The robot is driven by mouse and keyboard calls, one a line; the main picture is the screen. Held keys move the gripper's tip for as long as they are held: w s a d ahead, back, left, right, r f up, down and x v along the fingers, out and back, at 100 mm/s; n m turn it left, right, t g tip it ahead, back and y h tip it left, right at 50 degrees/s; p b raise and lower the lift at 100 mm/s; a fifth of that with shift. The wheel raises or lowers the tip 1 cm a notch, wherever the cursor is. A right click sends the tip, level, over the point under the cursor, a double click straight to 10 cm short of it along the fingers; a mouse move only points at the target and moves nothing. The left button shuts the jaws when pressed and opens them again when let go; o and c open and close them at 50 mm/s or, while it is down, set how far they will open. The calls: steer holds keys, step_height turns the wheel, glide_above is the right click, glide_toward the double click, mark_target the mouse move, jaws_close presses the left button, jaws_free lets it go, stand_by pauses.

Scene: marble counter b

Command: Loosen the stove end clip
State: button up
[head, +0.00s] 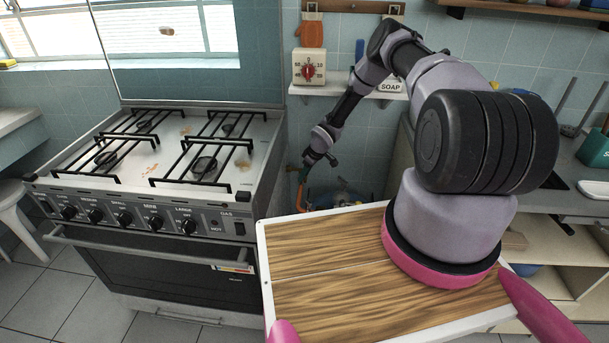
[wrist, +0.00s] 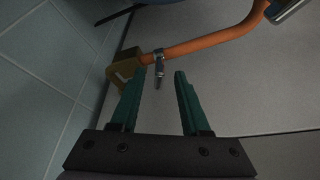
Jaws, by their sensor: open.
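In the wrist view an orange hose (wrist: 205,45) runs from a brass fitting (wrist: 122,72) on the left up to the top right. A small metal clip (wrist: 158,58) sits around the hose beside the brass fitting, with its screw part pointing down. My gripper (wrist: 157,76) is open, its two green fingers apart, with the clip's screw part in line with the gap between the fingertips. I cannot tell whether they touch it. In the head view my gripper (head: 303,178) is small, low by the stove's right side (head: 272,165); the clip is too small to make out there.
A metal piece (wrist: 288,10) shows at the hose's far end. Tiled wall (wrist: 45,80) is close on the left and a grey surface (wrist: 240,90) lies behind. The stove top (head: 175,150) is clear of pots.

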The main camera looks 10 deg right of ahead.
steer(key=v, duration=0.7)
